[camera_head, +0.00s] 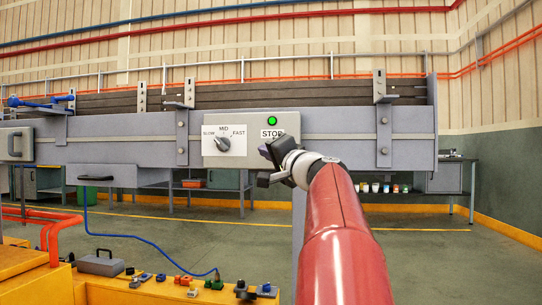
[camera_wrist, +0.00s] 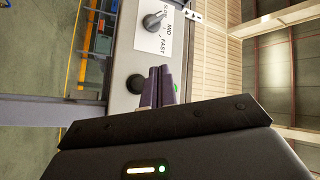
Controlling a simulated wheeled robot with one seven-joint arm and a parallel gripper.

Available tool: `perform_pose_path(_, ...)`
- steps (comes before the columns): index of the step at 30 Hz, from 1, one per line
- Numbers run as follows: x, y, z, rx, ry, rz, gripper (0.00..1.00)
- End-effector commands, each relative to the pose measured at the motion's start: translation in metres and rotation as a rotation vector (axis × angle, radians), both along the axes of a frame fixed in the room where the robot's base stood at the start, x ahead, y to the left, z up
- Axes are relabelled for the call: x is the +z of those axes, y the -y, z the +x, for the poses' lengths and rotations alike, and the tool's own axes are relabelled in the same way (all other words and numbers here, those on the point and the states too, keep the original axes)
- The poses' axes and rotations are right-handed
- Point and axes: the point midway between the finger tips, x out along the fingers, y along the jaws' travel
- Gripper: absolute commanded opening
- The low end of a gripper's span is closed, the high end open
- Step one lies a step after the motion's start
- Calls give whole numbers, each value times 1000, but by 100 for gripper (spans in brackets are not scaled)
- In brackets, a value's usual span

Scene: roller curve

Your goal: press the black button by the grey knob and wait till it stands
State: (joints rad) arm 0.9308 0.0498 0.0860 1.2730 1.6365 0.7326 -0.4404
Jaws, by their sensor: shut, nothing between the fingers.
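The grey knob (camera_head: 223,144) sits on a white SLOW–MID–FAST plate on the left of the panel (camera_head: 252,158). The knob also shows at the top of the wrist view (camera_wrist: 153,22). The round black button (camera_wrist: 136,84) is on the panel face in the wrist view. In the head view it is hidden, apparently behind my gripper (camera_head: 266,152), below the STOP label (camera_head: 271,133). My gripper's fingers (camera_wrist: 160,72) are shut and empty, pointing at the panel right beside the button; I cannot tell whether they touch the panel.
A lit green lamp (camera_head: 272,120) is above the STOP label. The grey conveyor frame (camera_head: 405,145) runs behind the panel. An orange bench (camera_head: 45,288) with small parts and a toolbox (camera_head: 101,262) stands at the lower left. The green floor beyond is open.

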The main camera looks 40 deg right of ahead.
Motion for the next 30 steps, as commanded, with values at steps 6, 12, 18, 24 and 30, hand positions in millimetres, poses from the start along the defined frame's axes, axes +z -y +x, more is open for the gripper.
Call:
perform_pose_path(6, 0, 0, 0, 0, 0, 0, 0)
perform_pose_path(12, 1, 4, 4, 0, -2, 1, 0)
perform_pose_path(18, 3, 23, 19, -1, -4, 4, 0)
perform_pose_path(24, 4, 44, 38, 1, -3, 2, 0)
perform_pose_path(30, 1, 60, 52, 1, -1, 1, 0)
